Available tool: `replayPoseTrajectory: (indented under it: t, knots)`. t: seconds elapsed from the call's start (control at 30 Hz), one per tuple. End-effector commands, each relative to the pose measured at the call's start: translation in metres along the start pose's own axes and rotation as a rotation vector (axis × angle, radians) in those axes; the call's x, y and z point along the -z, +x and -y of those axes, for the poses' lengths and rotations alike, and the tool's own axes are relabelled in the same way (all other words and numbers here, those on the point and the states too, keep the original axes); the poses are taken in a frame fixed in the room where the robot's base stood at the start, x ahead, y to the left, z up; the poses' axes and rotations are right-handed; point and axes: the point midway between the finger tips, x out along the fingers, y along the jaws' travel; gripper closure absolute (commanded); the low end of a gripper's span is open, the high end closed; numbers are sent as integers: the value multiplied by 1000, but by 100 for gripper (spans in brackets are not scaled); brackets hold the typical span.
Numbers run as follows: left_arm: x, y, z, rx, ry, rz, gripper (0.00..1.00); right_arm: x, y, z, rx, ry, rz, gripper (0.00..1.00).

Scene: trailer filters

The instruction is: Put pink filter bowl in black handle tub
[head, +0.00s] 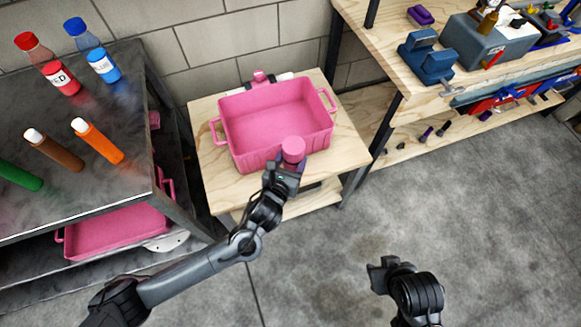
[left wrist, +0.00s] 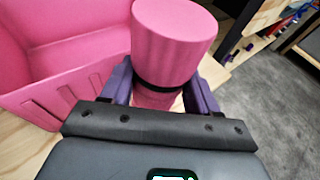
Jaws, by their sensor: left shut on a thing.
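The pink filter bowl (head: 293,150), a pink cylinder with a dark band, is upright in my left gripper (head: 284,167). In the left wrist view the purple fingers close on both sides of the bowl (left wrist: 172,38). It is at the near right side of a pink tub (head: 262,115), overlapping its near wall in the head view. The tub looks empty and its visible handles are pink; I see no black handle. The tub wall (left wrist: 50,85) stands left of the bowl in the left wrist view. My right gripper (head: 378,277) is over the floor, its finger gap unclear.
The tub stands on a small wooden table (head: 205,180). A dark metal bench (head: 90,190) at left holds bottles and coloured cylinders, with another pink tub (head: 115,230) below. A wooden workbench (head: 385,40) with tools is at upper right. The floor at lower right is clear.

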Motion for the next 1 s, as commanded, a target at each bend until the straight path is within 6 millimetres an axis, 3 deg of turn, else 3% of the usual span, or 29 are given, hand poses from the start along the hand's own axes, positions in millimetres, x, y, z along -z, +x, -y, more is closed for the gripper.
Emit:
replayPoseTrajectory:
  t: [0.27, 0.6, 1.0]
  knots:
    - [6, 13, -5, 0, -2, 0, 75, -2, 8, 1, 3, 4, -1, 65]
    - [42, 24, -5, 0, -1, 0, 75, -9, 29, 2, 4, 5, -1, 65]
    - [43, 24, -5, 1, -1, 0, 75, -8, 28, 1, 1, 2, 0, 65]
